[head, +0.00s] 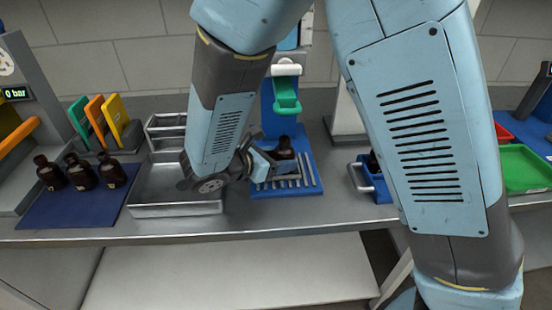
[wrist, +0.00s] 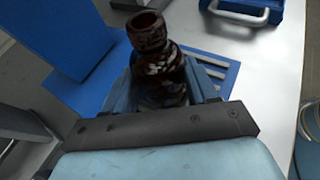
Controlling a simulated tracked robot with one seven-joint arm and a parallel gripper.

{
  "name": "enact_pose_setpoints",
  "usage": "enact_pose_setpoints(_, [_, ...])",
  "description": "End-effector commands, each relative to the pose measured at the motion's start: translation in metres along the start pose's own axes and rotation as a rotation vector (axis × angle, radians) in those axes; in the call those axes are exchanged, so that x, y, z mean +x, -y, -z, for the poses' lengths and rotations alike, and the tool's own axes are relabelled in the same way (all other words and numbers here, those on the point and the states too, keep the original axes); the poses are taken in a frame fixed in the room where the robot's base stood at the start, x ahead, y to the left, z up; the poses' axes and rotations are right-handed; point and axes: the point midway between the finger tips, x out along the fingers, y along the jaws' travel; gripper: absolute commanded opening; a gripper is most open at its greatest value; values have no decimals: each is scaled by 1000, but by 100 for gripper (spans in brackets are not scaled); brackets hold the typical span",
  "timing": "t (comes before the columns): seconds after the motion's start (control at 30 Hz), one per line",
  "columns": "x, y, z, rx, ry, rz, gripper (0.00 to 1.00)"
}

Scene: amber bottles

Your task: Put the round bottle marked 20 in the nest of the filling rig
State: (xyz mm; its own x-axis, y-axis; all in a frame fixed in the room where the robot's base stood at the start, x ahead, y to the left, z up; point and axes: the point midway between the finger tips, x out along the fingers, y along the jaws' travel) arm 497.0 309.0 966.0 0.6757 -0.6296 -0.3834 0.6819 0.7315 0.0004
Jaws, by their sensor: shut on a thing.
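A dark amber bottle (head: 284,147) is between the fingers of my gripper (head: 270,160). The bottle also shows in the wrist view (wrist: 158,66), neck and open mouth toward the top of the picture, its lower body hidden by my gripper (wrist: 165,92). No number is readable on it. The filling rig (head: 268,110) is a blue stand with a green part (head: 286,95) above a blue base with grey bars (head: 290,184). The bottle is over or on that base, below the green part. I cannot tell whether it touches the base, and the nest is not clearly visible.
Several amber bottles (head: 82,172) stand on a dark blue mat (head: 75,208) at the left. A metal tray (head: 178,209) lies left of the rig. A blue tray with a handle (head: 360,176) is to the right, partly behind my arm. A green tray (head: 525,167) is far right.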

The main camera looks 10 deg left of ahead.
Motion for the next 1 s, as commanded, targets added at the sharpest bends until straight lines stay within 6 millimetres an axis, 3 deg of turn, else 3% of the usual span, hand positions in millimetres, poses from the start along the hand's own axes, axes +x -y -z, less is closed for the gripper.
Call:
enact_pose_setpoints(0.13, [0, 0, 2, -1, 1, -1, 25])
enact_pose_setpoints(0.17, [0, 0, 2, -1, 0, -1, 61])
enact_pose_setpoints(0.4, [-2, 0, 2, -2, 0, -4, 83])
enact_pose_setpoints(0.77, [-8, -1, 1, -2, 0, -6, 83])
enact_pose_setpoints(1.0, [-46, -1, 2, -3, 0, -9, 83])
